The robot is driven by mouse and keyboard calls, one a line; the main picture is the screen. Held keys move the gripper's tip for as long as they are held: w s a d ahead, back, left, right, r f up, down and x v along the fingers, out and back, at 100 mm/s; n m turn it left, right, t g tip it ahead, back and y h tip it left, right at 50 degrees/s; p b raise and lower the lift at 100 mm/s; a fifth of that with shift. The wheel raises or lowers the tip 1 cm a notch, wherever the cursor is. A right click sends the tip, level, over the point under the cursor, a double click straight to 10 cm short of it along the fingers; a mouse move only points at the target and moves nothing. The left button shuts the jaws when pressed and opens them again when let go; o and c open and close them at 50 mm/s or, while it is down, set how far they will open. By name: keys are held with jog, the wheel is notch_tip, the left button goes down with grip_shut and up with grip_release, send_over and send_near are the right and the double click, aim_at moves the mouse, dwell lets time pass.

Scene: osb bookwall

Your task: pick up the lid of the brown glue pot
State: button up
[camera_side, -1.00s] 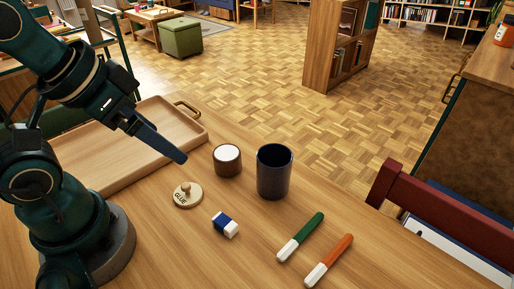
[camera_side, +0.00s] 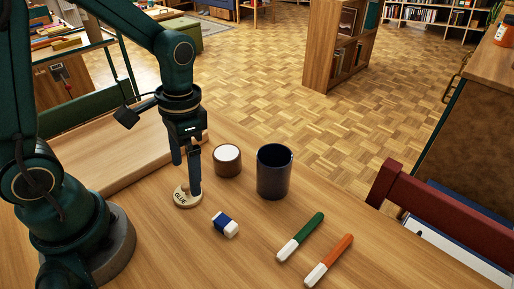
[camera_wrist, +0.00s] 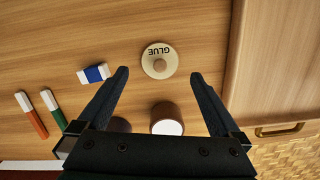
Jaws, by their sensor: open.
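The lid (camera_side: 183,201) is a round, pale wooden disc marked GLUE, lying flat on the table. Its round knob (camera_wrist: 159,65) shows in the wrist view and is mostly hidden by my gripper in the side view. The brown glue pot (camera_side: 227,165) stands upright behind and right of the lid, with a white top surface; it also shows in the wrist view (camera_wrist: 167,117). My gripper (camera_side: 188,190) points down over the lid, open, with nothing between its fingers. In the wrist view the lid lies ahead, between and beyond the fingertips (camera_wrist: 159,73).
A dark blue cup (camera_side: 274,174) stands right of the pot. A blue and white eraser (camera_side: 225,225), a green marker (camera_side: 301,237) and an orange marker (camera_side: 329,262) lie toward the front. A wooden tray (camera_side: 104,172) lies at the left.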

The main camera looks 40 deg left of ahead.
aim_at(186, 185)
jog(key=shift+s+a+f, duration=0.1)
jog(key=shift+s+f, duration=0.05)
jog(key=shift+f, duration=1.05)
jog(key=shift+s+f, duration=0.15)
jog(key=shift+f, duration=1)
jog(key=shift+c, duration=0.3)
jog(key=c, duration=1.2)
